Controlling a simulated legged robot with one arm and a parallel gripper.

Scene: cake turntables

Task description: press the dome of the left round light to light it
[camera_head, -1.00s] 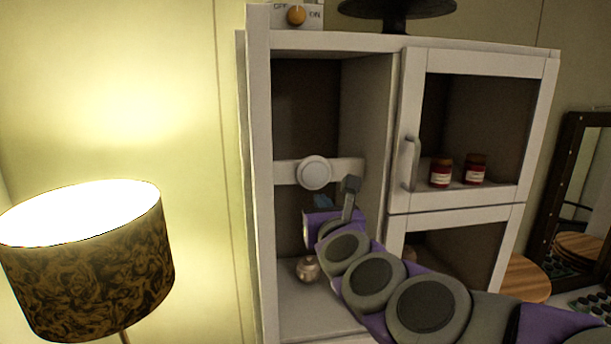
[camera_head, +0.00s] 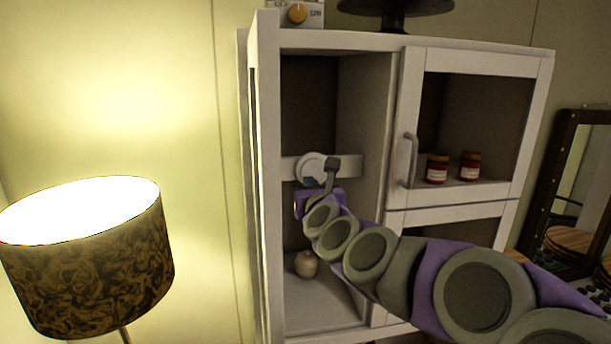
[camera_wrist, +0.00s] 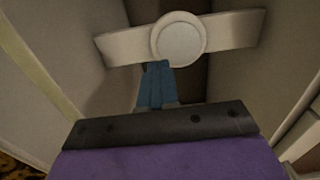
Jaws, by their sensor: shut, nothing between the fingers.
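The round light (camera_head: 310,167) is a white dome in a pale ring on a white bar inside the cabinet's open left compartment. In the wrist view the dome (camera_wrist: 179,42) looks unlit and faces me. My gripper (camera_head: 312,182) is shut and empty, in front of the light's lower right part. In the wrist view its blue fingers (camera_wrist: 156,72) point at the lower edge of the light's ring. I cannot tell whether they touch it. No second round light shows.
A white cabinet (camera_head: 272,200) surrounds the light, with side walls close by. A small round jar (camera_head: 305,264) stands on the compartment floor. Two red jars (camera_head: 437,169) sit behind the right door (camera_head: 531,130). A lit lamp (camera_head: 90,262) stands at the left, a mirror (camera_head: 566,190) at the right.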

